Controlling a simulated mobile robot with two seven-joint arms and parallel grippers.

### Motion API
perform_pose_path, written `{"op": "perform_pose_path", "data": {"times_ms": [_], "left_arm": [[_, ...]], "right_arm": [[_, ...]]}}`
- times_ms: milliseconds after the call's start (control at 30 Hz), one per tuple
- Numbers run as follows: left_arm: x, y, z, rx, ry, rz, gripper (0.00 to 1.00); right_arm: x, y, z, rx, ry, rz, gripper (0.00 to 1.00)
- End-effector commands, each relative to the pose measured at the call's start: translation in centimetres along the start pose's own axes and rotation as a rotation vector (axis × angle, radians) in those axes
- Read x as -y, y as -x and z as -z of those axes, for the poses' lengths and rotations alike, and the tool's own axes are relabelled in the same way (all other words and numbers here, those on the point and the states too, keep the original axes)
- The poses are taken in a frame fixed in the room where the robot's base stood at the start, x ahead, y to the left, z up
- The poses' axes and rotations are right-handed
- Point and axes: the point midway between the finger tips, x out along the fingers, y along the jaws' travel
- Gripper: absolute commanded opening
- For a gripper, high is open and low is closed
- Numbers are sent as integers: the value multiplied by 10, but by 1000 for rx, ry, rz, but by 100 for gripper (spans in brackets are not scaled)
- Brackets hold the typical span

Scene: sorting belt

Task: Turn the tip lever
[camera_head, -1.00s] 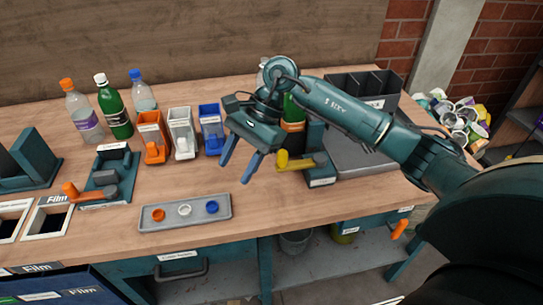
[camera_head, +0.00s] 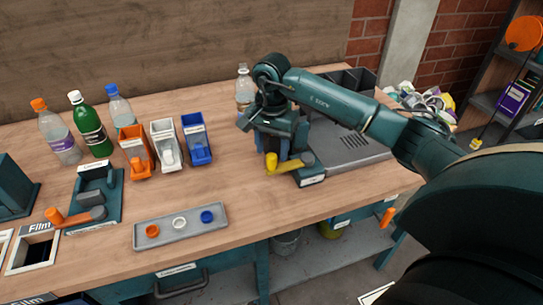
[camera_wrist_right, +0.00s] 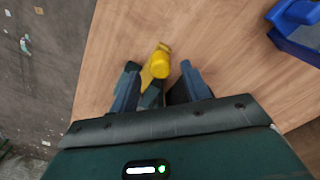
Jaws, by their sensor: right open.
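The tip lever is a yellow crank (camera_head: 290,166) with an upright round knob, on a dark teal block (camera_head: 313,174) at the right of the bench. My right gripper (camera_head: 284,148) points down just behind the lever and is open. In the right wrist view the yellow knob (camera_wrist_right: 160,64) shows between the two open fingers (camera_wrist_right: 159,75). Whether a finger touches it, I cannot tell. The gripper body and fingers hide part of the block. My left gripper is not in view.
A clear bottle (camera_head: 243,88) stands behind my right gripper. A grey tray (camera_head: 350,150) lies right of the lever block. Orange, white and blue bins (camera_head: 197,148) stand to the left. A cap tray (camera_head: 180,226) lies in front; bare wood lies between.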

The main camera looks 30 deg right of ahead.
Motion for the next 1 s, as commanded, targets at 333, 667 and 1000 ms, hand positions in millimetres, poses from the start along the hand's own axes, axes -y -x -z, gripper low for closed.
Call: {"op": "perform_pose_path", "data": {"times_ms": [333, 667, 1000], "left_arm": [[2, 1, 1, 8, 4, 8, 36], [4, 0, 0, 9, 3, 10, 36], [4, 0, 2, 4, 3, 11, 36]], "right_arm": [[0, -38, 0, 0, 0, 2, 47], [0, -40, 0, 0, 0, 2, 44], [0, -39, 0, 0, 0, 2, 16]]}}
